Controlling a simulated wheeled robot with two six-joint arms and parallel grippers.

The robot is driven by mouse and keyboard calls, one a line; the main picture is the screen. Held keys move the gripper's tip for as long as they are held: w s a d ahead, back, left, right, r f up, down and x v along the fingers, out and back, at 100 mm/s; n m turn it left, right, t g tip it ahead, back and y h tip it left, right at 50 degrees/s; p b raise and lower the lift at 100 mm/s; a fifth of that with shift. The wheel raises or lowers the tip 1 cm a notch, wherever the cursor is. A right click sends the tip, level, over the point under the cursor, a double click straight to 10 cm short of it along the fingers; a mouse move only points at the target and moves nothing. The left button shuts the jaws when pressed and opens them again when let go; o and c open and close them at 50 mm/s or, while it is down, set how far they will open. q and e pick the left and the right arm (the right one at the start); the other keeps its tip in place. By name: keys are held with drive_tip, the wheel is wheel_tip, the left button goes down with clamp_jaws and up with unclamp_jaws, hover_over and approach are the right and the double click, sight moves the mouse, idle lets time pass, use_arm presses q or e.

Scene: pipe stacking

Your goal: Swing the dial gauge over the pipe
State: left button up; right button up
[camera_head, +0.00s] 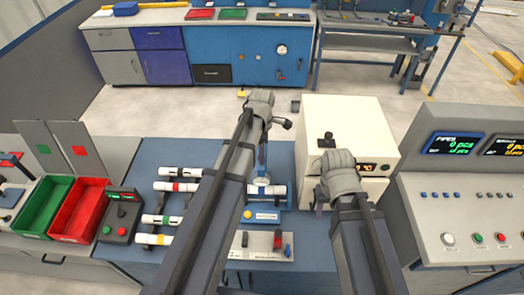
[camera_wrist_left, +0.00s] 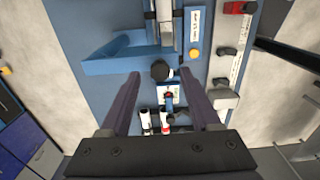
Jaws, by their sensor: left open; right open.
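The measuring stand (camera_head: 263,155) rises as a blue post behind a white pipe (camera_head: 276,190) lying on a blue base at mid-table. A small pale round face, apparently the dial gauge (camera_head: 262,181), shows against the pipe. In the left wrist view, a blue bracket (camera_wrist_left: 115,62) and a dark round knob (camera_wrist_left: 160,71) lie ahead of my fingers; I cannot tell which part is the gauge. My left gripper (camera_wrist_left: 166,90) is open and empty, its fingers either side of the knob's line.
Several white pipes with coloured bands rest at left, one with a red band (camera_head: 178,187). Green (camera_head: 42,212) and red (camera_head: 80,212) bins stand further left. A cream machine (camera_head: 362,125) blocks the right. A switch panel (camera_head: 262,253) lies at the front.

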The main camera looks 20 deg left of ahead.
use_arm(q)
wheel_tip(320, 180, up, 4)
drive_tip(key=p, duration=0.2)
drive_tip(key=shift+p, duration=0.4)
use_arm(e)
wheel_tip(320, 180, up, 4)
drive_tip(key=shift+f, duration=0.1)
use_arm(q)
drive_tip(key=shift+s+f, duration=0.1)
drive_tip(key=shift+f, duration=0.1)
use_arm(e)
drive_tip(key=shift+s, duration=0.15)
